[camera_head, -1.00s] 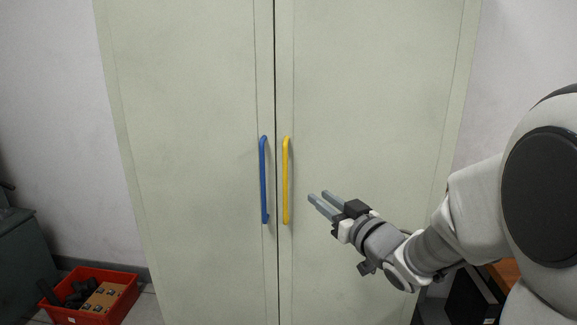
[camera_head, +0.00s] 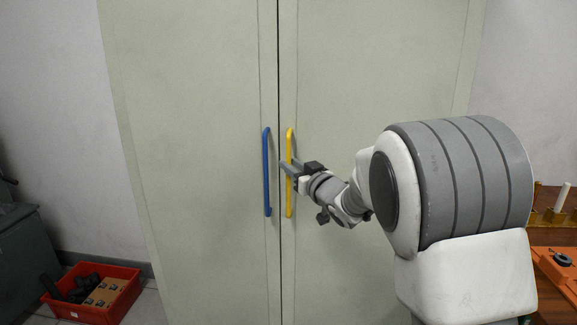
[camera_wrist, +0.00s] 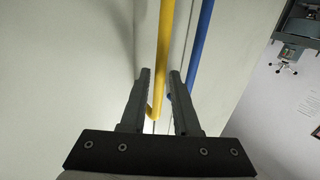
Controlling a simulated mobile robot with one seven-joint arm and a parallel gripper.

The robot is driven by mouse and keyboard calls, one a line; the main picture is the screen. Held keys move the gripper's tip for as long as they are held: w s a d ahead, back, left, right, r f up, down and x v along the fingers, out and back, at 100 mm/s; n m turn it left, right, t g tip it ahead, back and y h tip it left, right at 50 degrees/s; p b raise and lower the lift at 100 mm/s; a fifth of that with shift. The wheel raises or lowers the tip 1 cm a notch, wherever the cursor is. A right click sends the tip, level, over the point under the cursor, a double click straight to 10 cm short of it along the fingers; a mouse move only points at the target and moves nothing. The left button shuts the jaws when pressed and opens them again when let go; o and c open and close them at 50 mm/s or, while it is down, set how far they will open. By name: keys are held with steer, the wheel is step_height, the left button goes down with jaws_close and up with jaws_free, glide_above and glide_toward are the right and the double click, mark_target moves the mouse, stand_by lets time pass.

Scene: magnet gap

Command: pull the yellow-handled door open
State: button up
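The yellow handle (camera_head: 289,200) is an upright bar on the right cabinet door (camera_head: 390,70). That door is shut. My gripper (camera_head: 287,167) is at the handle, a little above its mid-height. In the wrist view, the yellow handle (camera_wrist: 165,40) runs between the two fingers of my gripper (camera_wrist: 159,75). The fingers are open, with a narrow gap beside the bar. How deep the bar sits between them is hard to tell.
The blue handle (camera_head: 267,185) on the left door (camera_head: 190,120) is close to my fingertips. A red crate (camera_head: 125,271) of parts stands on the floor at lower left. A brown table (camera_head: 550,200) with orange items is at the right.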

steer(key=shift+x, duration=1.05)
steer(key=shift+c, duration=0.3)
jaws_close()
stand_by(0.5)
